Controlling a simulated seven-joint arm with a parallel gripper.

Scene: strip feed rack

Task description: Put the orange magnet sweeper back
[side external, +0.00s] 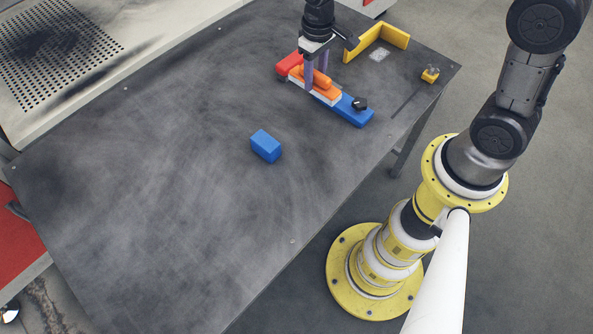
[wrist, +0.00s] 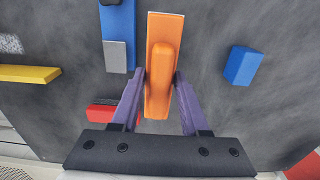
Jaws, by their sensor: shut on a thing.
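The orange magnet sweeper (side external: 325,84) has an orange grip bar on a flat base with a pale edge. It also shows upright in the middle of the wrist view (wrist: 163,60). My gripper (side external: 313,80) has its two purple fingers (wrist: 159,76) on either side of the grip bar and is shut on it. In the side view the sweeper overlaps a long blue strip (side external: 352,112) with a black knob. In the wrist view the blue strip (wrist: 118,25), with a grey patch, lies left of the sweeper. I cannot tell whether the sweeper touches the table.
A red block (side external: 287,64) sits by the blue strip's end. A yellow angle bracket (side external: 385,38) and a pale square mark (side external: 379,54) lie behind. A small yellow piece (side external: 430,76) is near the right edge. A loose blue block (side external: 265,146) stands mid-table. The table's left is clear.

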